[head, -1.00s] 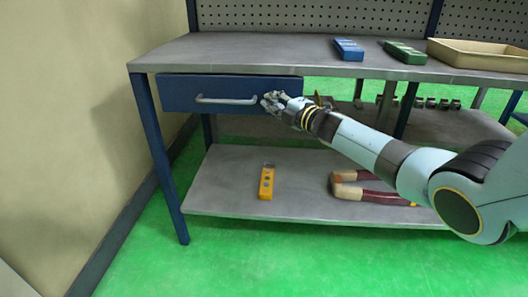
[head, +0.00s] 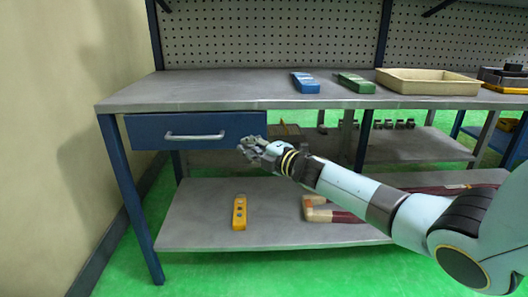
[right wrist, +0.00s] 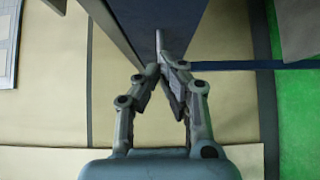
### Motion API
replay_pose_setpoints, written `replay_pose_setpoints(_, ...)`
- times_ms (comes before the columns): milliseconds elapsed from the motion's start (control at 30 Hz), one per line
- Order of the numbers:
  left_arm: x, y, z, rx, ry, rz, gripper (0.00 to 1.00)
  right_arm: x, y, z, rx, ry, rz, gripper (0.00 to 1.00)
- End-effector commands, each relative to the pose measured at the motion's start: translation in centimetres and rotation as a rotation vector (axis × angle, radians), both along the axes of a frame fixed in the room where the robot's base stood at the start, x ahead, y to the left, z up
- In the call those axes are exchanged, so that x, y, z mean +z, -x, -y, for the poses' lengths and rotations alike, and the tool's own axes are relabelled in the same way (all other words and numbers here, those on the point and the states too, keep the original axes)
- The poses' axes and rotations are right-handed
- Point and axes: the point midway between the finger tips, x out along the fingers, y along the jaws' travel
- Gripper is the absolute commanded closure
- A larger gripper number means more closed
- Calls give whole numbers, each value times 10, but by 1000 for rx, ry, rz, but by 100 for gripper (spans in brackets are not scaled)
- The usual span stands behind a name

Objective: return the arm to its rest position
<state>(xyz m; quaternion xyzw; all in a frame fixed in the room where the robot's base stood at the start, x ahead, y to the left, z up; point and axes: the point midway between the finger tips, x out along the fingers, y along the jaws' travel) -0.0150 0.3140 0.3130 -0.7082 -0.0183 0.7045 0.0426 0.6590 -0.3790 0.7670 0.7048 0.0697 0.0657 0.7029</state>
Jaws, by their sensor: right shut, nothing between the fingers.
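My right gripper (head: 247,147) is at the right end of the blue drawer (head: 145,132) under the bench top, below and to the right of the drawer's handle (head: 194,136). The drawer looks shut. In the right wrist view the fingertips of the right gripper (right wrist: 160,70) come together with nothing between them. The handle (right wrist: 161,42) shows just beyond the fingertips there; I cannot tell whether they touch it. My right arm reaches in from the right of the head view. My left gripper is not in view.
On the bench top (head: 200,92) lie a blue box (head: 305,83), a green box (head: 356,83) and a beige tray (head: 428,82). The lower shelf (head: 200,205) holds a yellow level (head: 239,212) and a red and tan object (head: 325,210). A wall (head: 50,100) stands at left.

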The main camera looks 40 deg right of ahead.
Motion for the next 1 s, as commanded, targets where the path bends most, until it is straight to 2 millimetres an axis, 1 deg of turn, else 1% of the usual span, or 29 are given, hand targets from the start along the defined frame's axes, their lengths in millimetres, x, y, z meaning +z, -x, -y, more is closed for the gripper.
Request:
replay_pose_setpoints(33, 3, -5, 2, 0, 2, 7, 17, 1, 11, 1, 2, 0, -1, 100)
replay_pose_setpoints(100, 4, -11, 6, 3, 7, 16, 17, 1, 23, 3, 3, 0, 0, 100)
replay_pose_setpoints(200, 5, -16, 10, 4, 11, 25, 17, 0, 40, 6, 4, 0, -1, 100)
replay_pose_setpoints(300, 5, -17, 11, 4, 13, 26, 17, 0, 51, 9, 2, 0, -1, 100)
replay_pose_setpoints(400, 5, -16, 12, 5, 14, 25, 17, 0, 57, 10, 2, 0, 0, 100)
replay_pose_setpoints(567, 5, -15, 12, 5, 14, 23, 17, 0, 59, 10, 2, -1, 1, 100)
replay_pose_setpoints(667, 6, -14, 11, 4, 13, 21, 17, -6, 64, 9, 2, -4, -11, 100)
replay_pose_setpoints(767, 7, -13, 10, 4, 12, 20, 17, -34, 82, 1, 0, -26, -58, 100)
replay_pose_setpoints(867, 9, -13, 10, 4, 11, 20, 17, -88, 115, -7, -30, -88, -161, 100)
replay_pose_setpoints(900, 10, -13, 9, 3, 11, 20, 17, -115, 133, -9, -55, -124, -217, 100)
replay_pose_setpoints(967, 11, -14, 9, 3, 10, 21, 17, -157, 163, -10, -107, -193, -310, 100)
replay_pose_setpoints(1000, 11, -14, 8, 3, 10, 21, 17, -184, 184, -11, -148, -241, -374, 100)
